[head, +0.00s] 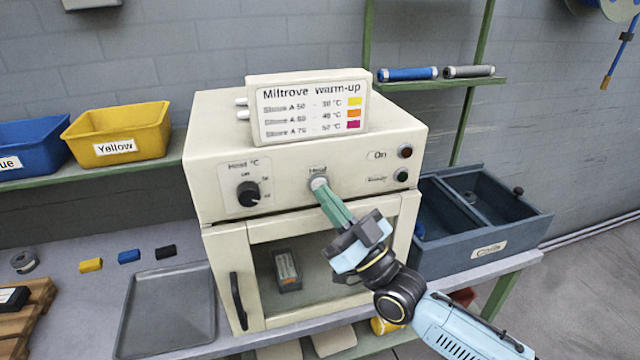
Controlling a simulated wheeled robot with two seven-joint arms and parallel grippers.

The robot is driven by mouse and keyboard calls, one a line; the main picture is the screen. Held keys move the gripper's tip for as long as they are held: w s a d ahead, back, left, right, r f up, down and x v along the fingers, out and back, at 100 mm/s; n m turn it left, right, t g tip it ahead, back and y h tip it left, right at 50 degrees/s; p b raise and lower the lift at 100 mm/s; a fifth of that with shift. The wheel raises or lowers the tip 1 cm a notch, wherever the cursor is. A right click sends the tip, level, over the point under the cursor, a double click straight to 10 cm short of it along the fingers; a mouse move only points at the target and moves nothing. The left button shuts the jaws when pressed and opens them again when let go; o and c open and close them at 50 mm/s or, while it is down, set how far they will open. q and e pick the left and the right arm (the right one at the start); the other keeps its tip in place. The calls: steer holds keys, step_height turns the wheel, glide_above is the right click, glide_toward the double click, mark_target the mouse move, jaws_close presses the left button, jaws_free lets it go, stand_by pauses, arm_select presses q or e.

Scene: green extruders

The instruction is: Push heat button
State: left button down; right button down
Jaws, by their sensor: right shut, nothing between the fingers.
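The heat button (319,183) is a round grey button under a small label on the front panel of the cream oven (214,165). My right gripper (322,191) is shut and empty. Its green fingertips point up and left and are at the button, overlapping its lower edge in the picture. I cannot tell whether they press it. A black temperature knob (248,194) sits left of the button. An indicator light (405,151) marked "On" looks dark reddish, and a dark green one (401,175) is below it. My left gripper is not in view.
The oven's glass door looks closed, with a dark cartridge (287,270) behind it. A sign (312,106) stands on top. A grey tray (168,310) lies left on the bench, and a dark blue bin (492,232) stands right. A yellow bin (118,133) is on the left shelf.

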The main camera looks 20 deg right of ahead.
steer(key=shift+s, duration=0.1)
steer(key=s+p, duration=0.3)
steer(key=s, duration=0.2)
steer(key=shift+s+d, duration=0.1)
steer(key=shift+s, duration=0.3)
